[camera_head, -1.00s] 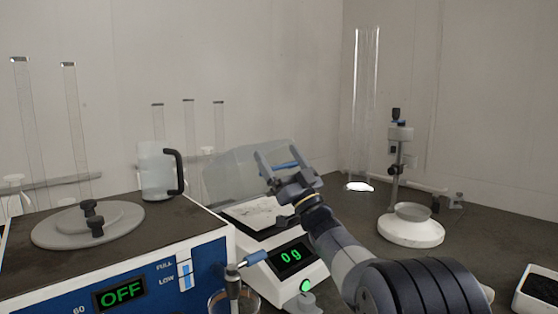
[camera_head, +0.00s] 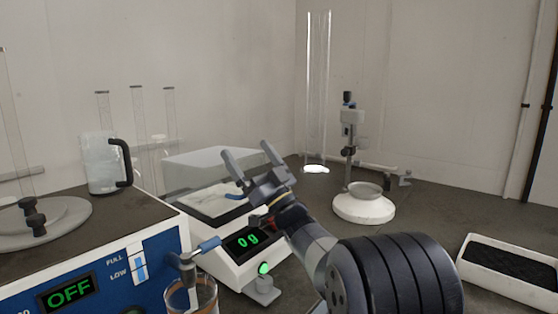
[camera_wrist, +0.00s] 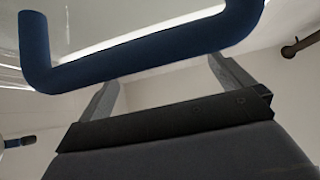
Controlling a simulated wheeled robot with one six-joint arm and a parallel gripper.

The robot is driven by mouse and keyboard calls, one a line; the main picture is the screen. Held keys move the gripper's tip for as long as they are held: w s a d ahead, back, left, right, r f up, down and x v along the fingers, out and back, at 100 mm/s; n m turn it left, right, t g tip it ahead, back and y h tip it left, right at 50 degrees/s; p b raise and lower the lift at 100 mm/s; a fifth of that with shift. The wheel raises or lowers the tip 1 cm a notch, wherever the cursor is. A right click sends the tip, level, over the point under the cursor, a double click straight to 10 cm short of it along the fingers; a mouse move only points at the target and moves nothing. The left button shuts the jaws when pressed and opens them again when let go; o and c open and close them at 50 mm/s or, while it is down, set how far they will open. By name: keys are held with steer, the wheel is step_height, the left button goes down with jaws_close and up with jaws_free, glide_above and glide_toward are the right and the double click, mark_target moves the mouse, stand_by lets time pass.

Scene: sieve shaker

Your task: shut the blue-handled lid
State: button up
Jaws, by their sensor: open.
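My gripper (camera_head: 248,152) is open and empty, fingers pointing up, just right of the handle. In the wrist view the blue handle (camera_wrist: 150,57) crosses close in front of the fingers; I cannot tell whether they touch.
A blue-fronted machine (camera_head: 110,270) showing OFF stands at left, with a clear pitcher (camera_head: 100,165) on it. A tap with a blue handle (camera_head: 208,244) is over a beaker (camera_head: 190,298). A stand with a white base (camera_head: 363,210) and a white tray (camera_head: 510,270) are at right.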

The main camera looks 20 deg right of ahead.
mark_target(239, 158)
steer(key=s+d, duration=0.5)
steer(key=s, duration=0.2)
steer(key=shift+s+p, duration=0.3)
steer(key=shift+s, duration=0.1)
steer(key=shift+d, duration=0.1)
steer(key=w+a, duration=0.2)
steer(key=w, duration=0.1)
steer(key=w+a, duration=0.2)
steer(key=w, duration=0.2)
steer(key=w+a+b, duration=0.1)
steer(key=w+a, duration=0.2)
steer(key=shift+w+r, duration=0.15)
steer(key=shift+w, duration=0.05)
steer(key=shift+w+a+r, duration=0.2)
steer(key=shift+w+r, duration=0.05)
steer(key=shift+r, duration=0.15)
steer(key=shift+s+r, duration=0.1)
